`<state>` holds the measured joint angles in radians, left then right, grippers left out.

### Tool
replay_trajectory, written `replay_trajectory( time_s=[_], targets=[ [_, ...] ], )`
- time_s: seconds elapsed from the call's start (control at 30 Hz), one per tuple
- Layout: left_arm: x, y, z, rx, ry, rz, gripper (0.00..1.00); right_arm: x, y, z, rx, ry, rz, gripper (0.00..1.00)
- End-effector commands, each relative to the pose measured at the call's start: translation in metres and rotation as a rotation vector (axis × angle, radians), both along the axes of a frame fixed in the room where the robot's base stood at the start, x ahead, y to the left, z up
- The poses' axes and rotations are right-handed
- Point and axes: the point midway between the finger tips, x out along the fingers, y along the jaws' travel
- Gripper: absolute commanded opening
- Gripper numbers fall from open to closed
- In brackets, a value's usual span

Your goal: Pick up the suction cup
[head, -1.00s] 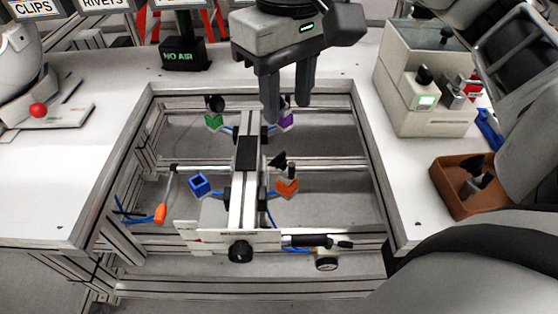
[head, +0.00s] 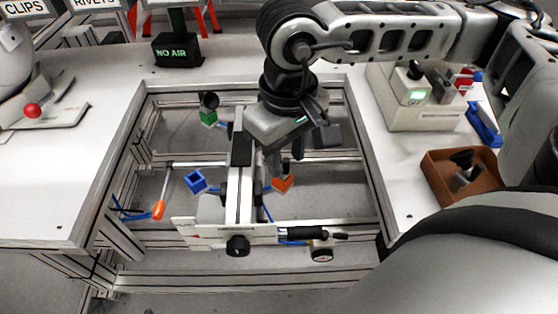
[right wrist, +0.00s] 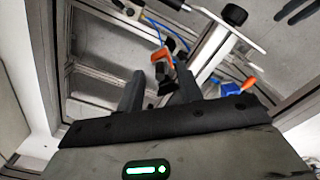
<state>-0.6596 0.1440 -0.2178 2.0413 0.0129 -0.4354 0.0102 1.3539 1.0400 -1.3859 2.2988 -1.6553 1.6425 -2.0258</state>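My right gripper (head: 285,162) points down over the right side of the central fixture (head: 240,185), just above an orange holder (head: 283,184). In the right wrist view its two fingers (right wrist: 160,88) stand apart. A black suction cup (right wrist: 165,80) on the orange holder (right wrist: 162,57) shows in the gap between them. I cannot tell whether the fingers touch it. In the head view the gripper hides this cup. Another black cup (head: 209,100) sits on a green holder (head: 208,118) at the back left. A blue holder (head: 196,181) is at the front left. My left gripper is out of view.
A brown tray (head: 433,183) on the right bench holds a black-topped grey part (head: 465,165). A pale box with a green display (head: 415,105) stands behind it. Metal rails (head: 105,178) frame the opening around the fixture. A "NO AIR" sign (head: 178,50) stands at the back.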

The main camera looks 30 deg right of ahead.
Motion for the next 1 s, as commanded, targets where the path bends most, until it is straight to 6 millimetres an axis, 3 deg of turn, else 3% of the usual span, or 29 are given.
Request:
replay_trajectory(
  time_s=[0.1, 0.23, 0.77, 1.0],
  targets=[
    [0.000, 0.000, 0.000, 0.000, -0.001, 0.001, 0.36, 0.000, 0.000, 0.000, 0.000, 0.000, -0.001, 0.36],
    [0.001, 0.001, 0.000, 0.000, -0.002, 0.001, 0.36, 0.000, 0.000, 0.000, 0.000, 0.000, -0.001, 0.00],
    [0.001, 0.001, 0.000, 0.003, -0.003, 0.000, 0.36, 0.001, 0.000, 0.005, 0.000, -0.003, -0.001, 0.00],
    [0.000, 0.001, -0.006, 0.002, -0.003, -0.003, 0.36, -0.001, 0.000, 0.034, 0.001, -0.006, 0.002, 0.00]
  ],
)
